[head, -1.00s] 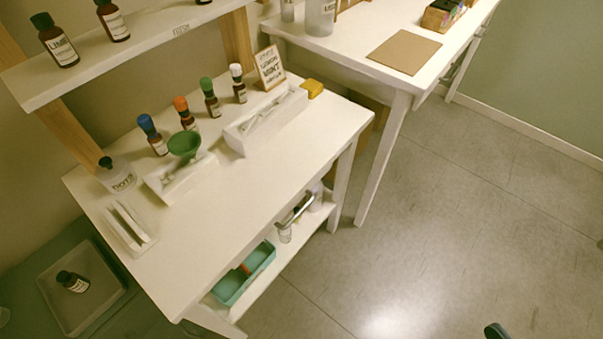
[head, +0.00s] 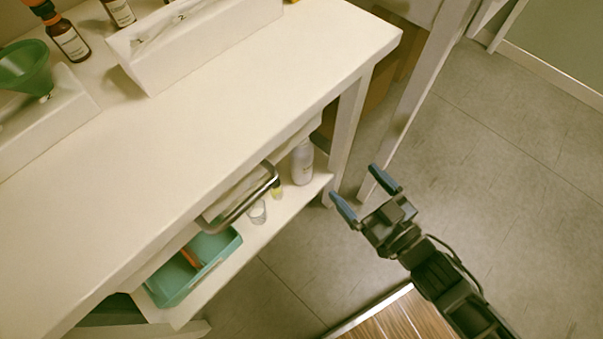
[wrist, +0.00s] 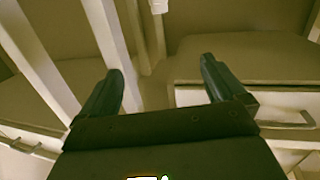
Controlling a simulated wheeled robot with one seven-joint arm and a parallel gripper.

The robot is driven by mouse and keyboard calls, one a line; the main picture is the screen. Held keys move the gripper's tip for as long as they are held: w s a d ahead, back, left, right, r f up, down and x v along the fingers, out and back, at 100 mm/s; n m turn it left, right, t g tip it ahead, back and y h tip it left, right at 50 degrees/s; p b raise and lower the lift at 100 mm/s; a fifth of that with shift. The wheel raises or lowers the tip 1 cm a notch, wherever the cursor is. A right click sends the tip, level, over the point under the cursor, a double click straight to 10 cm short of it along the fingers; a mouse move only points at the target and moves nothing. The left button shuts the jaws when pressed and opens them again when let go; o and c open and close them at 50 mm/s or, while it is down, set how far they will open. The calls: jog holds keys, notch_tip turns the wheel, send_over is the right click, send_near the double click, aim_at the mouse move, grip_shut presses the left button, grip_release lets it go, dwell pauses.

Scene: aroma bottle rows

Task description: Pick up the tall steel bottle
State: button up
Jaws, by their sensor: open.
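A tall pale bottle (head: 302,162) stands upright on the lower shelf of the white table, near the shelf's right end. It looks whitish grey, and I cannot tell for sure that it is steel. Its top is close under the tabletop edge. My gripper (head: 363,195) is open and empty, to the right of the bottle and apart from it. Its two blue-tipped fingers point up and left, toward the table leg. In the wrist view my gripper (wrist: 162,70) has nothing between its fingers, and the bottle is not recognisable there.
The white tabletop (head: 230,120) overhangs the lower shelf (head: 270,235). A metal bar handle (head: 240,205), a small clear glass (head: 257,212) and a teal bin (head: 195,268) are left of the bottle. Open floor lies to the right.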

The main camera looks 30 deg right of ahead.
aim_at(310, 165)
jog(key=shift+t+y, duration=0.3)
jog(key=shift+y, duration=0.2)
jog(key=w+f+b, duration=0.3)
jog(key=w+f, duration=0.1)
jog(key=f, duration=0.1)
jog(key=w+f+b, duration=0.3)
jog(key=w+f, duration=0.2)
jog(key=w+a+f+b, duration=0.1)
jog(key=w+f+b, duration=0.2)
jog(key=w+f, duration=0.1)
jog(key=shift+w+f+b, duration=0.25)
jog(key=shift+f+b, duration=0.15)
jog(key=shift+f, duration=0.15)
jog(key=shift+w+a+f, duration=0.1)
jog(key=shift+w+f, duration=0.05)
jog(key=shift+w, duration=0.15)
jog(key=w+b, duration=0.1)
jog(key=w, duration=0.1)
jog(key=w+a, duration=0.1)
jog(key=w, duration=0.2)
jog(key=w+b, duration=0.1)
jog(key=w, duration=0.1)
jog(key=shift+w+a+f+b, duration=0.1)
jog(key=shift+w+a+b, duration=0.15)
jog(key=shift+b, duration=0.1)
jog(key=shift+c, duration=0.5)
jog(key=c, duration=1.5)
